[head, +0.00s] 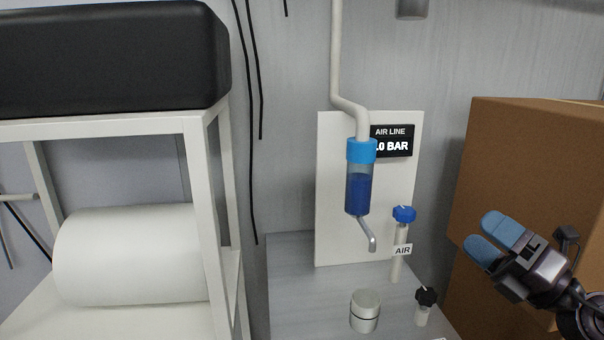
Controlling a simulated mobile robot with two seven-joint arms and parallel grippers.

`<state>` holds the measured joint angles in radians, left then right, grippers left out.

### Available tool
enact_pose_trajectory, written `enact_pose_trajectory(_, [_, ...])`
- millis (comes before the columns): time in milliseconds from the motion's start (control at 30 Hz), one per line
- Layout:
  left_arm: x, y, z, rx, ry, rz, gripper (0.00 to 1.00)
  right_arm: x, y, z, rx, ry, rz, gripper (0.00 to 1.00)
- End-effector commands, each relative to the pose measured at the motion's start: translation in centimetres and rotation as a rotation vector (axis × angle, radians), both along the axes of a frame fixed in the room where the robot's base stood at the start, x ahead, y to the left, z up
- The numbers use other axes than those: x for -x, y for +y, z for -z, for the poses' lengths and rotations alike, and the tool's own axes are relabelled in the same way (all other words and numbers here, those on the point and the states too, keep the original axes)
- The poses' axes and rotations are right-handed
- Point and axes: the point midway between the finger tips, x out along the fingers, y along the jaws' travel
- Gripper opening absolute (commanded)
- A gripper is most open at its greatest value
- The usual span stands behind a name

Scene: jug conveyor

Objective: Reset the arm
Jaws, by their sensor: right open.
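My right gripper (494,239) is at the lower right of the head view, with two blue fingertips pointing up and left. It is open, with a narrow gap between the fingers, and nothing shows between them. It is in front of a brown cardboard box (540,160). My left gripper is out of the picture.
A grey bench (295,290) carries a white panel with an AIR LINE display (392,141), a blue-filled filter bowl (358,190), a blue-knobbed AIR valve (403,214), a silver cylinder (365,311) and a black knob (426,296). A white shelf (205,190) stands left.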

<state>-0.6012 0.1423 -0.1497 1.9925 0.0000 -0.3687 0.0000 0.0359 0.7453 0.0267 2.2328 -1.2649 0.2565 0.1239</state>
Motion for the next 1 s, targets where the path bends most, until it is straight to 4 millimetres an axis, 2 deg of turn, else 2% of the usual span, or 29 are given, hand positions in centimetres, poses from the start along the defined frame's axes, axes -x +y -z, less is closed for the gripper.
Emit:
enact_pose_trajectory(167, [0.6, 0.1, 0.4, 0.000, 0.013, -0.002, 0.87, -1.1, -2.8, 4.1, -0.382, 0.187, 0.058, 0.82])
enact_pose_trajectory(267, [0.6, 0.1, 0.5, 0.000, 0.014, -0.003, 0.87, -1.5, -4.4, 7.8, -0.594, 0.319, 0.111, 0.82])
enact_pose_trajectory(367, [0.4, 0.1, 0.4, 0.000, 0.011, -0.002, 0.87, -1.5, -5.7, 12.5, -0.803, 0.466, 0.178, 0.82])
enact_pose_trajectory(467, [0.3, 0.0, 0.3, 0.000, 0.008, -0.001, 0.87, -0.7, -6.4, 18.2, -1.007, 0.631, 0.254, 0.82])
enact_pose_trajectory(600, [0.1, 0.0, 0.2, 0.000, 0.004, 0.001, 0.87, 1.8, -6.1, 26.5, -1.275, 0.866, 0.358, 0.82])
enact_pose_trajectory(667, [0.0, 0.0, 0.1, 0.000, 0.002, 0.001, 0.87, 3.4, -5.5, 29.8, -1.378, 0.960, 0.398, 0.82])
enact_pose_trajectory(800, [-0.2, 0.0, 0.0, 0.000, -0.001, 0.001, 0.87, 7.9, -3.1, 36.6, -1.602, 1.149, 0.471, 0.82])
enact_pose_trajectory(900, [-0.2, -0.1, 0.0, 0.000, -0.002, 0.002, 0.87, 11.3, -1.3, 40.0, -1.714, 1.226, 0.513, 0.82])
enact_pose_trajectory(1000, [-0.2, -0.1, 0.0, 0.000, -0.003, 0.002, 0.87, 14.1, -0.2, 42.1, -1.768, 1.258, 0.561, 0.82])
